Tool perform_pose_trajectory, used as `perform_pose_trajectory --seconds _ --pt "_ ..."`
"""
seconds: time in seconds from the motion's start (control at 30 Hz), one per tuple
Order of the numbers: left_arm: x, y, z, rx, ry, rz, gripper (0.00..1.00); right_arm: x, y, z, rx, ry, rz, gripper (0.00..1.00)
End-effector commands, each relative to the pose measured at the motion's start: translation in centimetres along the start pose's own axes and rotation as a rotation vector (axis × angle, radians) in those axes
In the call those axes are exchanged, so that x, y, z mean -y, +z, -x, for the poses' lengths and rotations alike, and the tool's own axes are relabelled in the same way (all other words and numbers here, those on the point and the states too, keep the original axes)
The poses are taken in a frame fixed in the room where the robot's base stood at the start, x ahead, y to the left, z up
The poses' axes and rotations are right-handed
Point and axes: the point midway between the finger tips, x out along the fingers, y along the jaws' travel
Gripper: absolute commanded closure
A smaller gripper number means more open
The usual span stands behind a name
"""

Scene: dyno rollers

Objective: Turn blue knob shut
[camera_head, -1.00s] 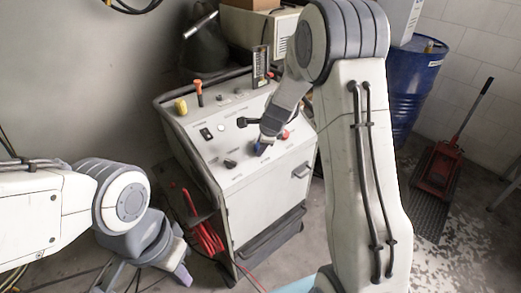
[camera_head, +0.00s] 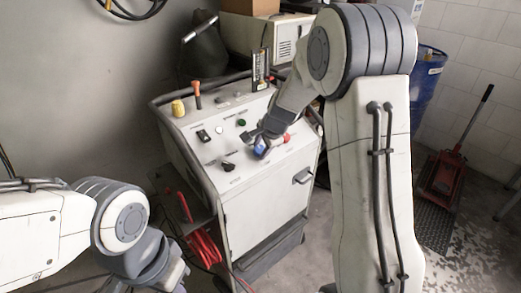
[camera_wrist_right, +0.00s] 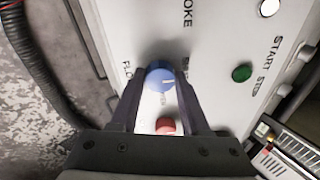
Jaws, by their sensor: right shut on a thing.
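The blue knob (camera_head: 261,150) sits on the sloping top panel of the white console (camera_head: 262,190). A red knob (camera_wrist_right: 166,126) shows between the fingers, nearer the palm. My left gripper (camera_head: 172,277) is low at the bottom edge, largely cut off, and its fingers cannot be made out.
The panel carries a black selector (camera_head: 228,166), a black switch (camera_head: 203,135), a green button (camera_head: 242,122), an orange-topped lever (camera_head: 196,93) and a yellow knob (camera_head: 178,108). Red cables (camera_head: 203,246) hang at the console's left. A blue barrel (camera_head: 425,85) and red jack (camera_head: 446,172) stand right.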

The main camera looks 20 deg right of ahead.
Motion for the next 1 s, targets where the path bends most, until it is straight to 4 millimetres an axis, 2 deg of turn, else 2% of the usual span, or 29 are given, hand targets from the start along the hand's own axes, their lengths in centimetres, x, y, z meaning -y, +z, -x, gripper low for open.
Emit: perform_pose_trajectory --seconds 0.3,0.33,0.37,0.4,0.77,0.87,1.0 --pt "0.0 0.0 0.0 0.000 0.000 0.000 1.00 0.0 0.0 0.1 -0.001 -0.001 0.004 1.00" --pt "0.0 0.0 0.0 0.000 0.000 0.000 1.00 0.0 0.0 0.1 -0.001 -0.001 0.004 0.43" --pt "0.0 0.0 0.0 0.000 0.000 0.000 1.00 0.0 0.0 0.0 -0.001 -0.001 0.003 0.31" --pt "0.0 0.0 0.0 0.000 0.000 0.000 1.00 0.0 0.0 0.0 -0.001 -0.001 0.003 0.24" --pt "0.0 0.0 0.1 0.000 0.000 0.000 1.00 0.1 0.0 0.5 -0.001 -0.001 0.001 0.24" --pt "0.0 0.0 0.5 0.000 0.000 0.000 1.00 0.2 0.0 1.8 -0.001 -0.003 0.000 0.24" --pt "-0.1 -0.1 1.1 0.000 0.000 0.000 1.00 0.3 -0.1 4.6 -0.002 -0.005 0.000 0.24"
